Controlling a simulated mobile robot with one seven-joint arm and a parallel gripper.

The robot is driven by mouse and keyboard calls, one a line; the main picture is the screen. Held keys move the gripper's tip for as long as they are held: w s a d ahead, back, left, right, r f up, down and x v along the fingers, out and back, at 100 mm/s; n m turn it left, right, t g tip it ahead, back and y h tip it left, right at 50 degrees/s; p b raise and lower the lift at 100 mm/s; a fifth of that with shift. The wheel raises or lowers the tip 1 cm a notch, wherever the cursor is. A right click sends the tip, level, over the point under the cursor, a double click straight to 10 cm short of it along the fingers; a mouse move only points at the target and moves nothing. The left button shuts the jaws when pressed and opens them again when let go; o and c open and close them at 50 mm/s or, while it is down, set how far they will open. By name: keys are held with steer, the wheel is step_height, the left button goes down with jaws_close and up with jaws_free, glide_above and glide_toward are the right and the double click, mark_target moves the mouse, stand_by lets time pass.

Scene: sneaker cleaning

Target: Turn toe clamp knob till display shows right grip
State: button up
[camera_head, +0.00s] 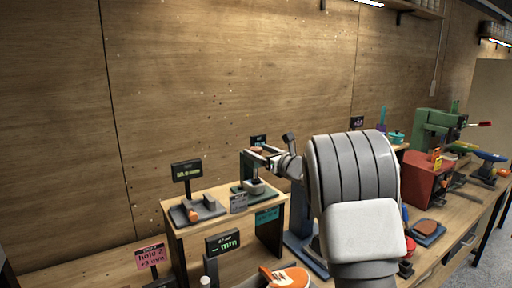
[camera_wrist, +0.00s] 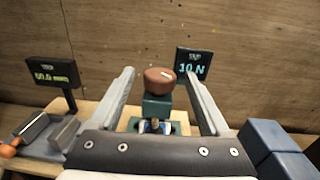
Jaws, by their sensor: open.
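The toe clamp knob (camera_wrist: 158,80) is a brown round cap with a white mark, on top of a dark green clamp body (camera_wrist: 157,106) in the wrist view. A dark display (camera_wrist: 194,64) behind it reads about 10 N; in the head view this display (camera_head: 258,140) is small and unreadable. My gripper (camera_wrist: 160,73) is open, with one finger on each side of the knob and gaps visible on both sides. In the head view my gripper (camera_head: 262,153) is above the green clamp (camera_head: 250,189) on the raised wooden shelf, and my arm hides what lies behind it.
A gauge with a display (camera_head: 187,171) reading in mm stands left of the clamp. Below are another mm display (camera_head: 222,243), a pink sign (camera_head: 150,257) and an orange shoe (camera_head: 284,278). Blue blocks (camera_wrist: 270,140) sit at right. A red box (camera_head: 424,178) and green machine (camera_head: 432,130) stand further right.

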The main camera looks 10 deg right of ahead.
steer(key=shift+x, duration=1.1)
jaws_close()
